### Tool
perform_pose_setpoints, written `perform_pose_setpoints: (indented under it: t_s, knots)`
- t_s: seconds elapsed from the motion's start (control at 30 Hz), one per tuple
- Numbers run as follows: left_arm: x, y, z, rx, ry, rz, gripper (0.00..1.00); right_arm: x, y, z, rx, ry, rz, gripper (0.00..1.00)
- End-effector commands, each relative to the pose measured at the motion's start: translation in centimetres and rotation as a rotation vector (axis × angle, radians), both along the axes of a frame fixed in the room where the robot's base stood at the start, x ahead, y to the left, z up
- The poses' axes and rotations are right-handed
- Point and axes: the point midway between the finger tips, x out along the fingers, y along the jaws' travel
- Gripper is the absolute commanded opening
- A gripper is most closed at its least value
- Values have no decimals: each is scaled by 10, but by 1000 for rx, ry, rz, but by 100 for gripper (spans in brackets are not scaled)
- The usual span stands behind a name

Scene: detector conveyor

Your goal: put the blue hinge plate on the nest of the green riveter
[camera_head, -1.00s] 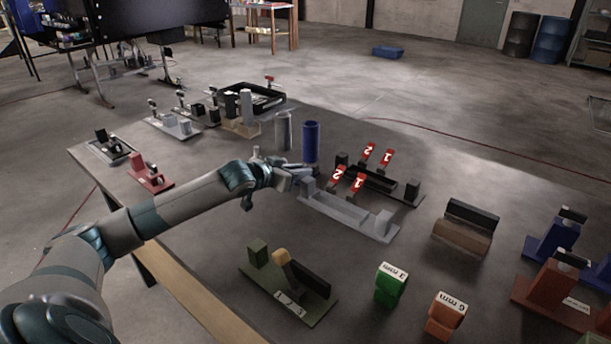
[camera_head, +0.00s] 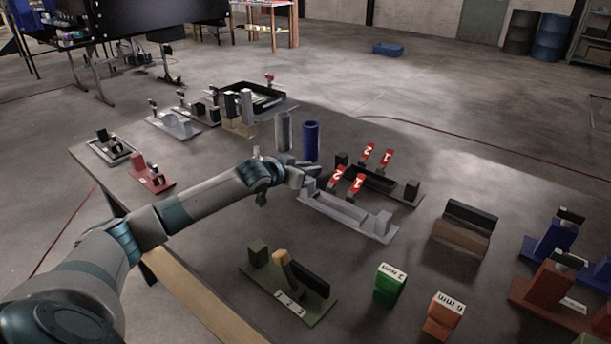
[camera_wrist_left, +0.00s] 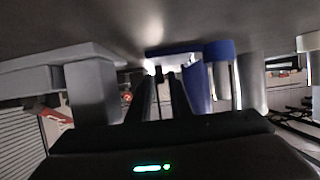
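In the left wrist view a blue part (camera_wrist_left: 172,50), which looks like the blue hinge plate, shows just beyond the fingertips; in the head view my gripper hides that spot. My left gripper (camera_head: 306,177) is low over the table, beside the grey fixture and in front of the blue cylinder. Its dark fingers (camera_wrist_left: 163,88) are apart, with a bright gap between them. I cannot tell whether they reach around the blue part. A sliver of green (camera_head: 592,339) at the bottom right edge may be the green riveter; its nest is not visible. My right gripper is not in view.
A grey fixture (camera_head: 345,212) with red numbered tags and a blue cylinder (camera_head: 311,142) stand close to the gripper. An olive-green fixture (camera_head: 256,254), a green 3 mm block (camera_head: 389,287) and an orange 6 mm block (camera_head: 441,319) stand nearer. Blue (camera_head: 553,240) and red (camera_head: 549,287) devices stand right.

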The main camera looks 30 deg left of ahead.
Motion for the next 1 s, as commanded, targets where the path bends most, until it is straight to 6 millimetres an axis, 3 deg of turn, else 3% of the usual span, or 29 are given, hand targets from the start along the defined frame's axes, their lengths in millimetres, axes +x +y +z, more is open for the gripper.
perform_pose_setpoints:
  t_s: [0.07, 0.17, 0.67, 1.0]
  knots:
    - [0, 0, 0, 0, 0, 0, 19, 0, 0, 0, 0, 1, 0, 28]
    - [0, 0, 0, 0, 0, 0, 0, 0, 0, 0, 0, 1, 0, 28]
    - [0, 0, 10, -1, -4, -1, 0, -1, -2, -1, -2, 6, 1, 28]
    - [1, 0, 59, 1, -6, -1, 0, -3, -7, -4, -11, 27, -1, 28]
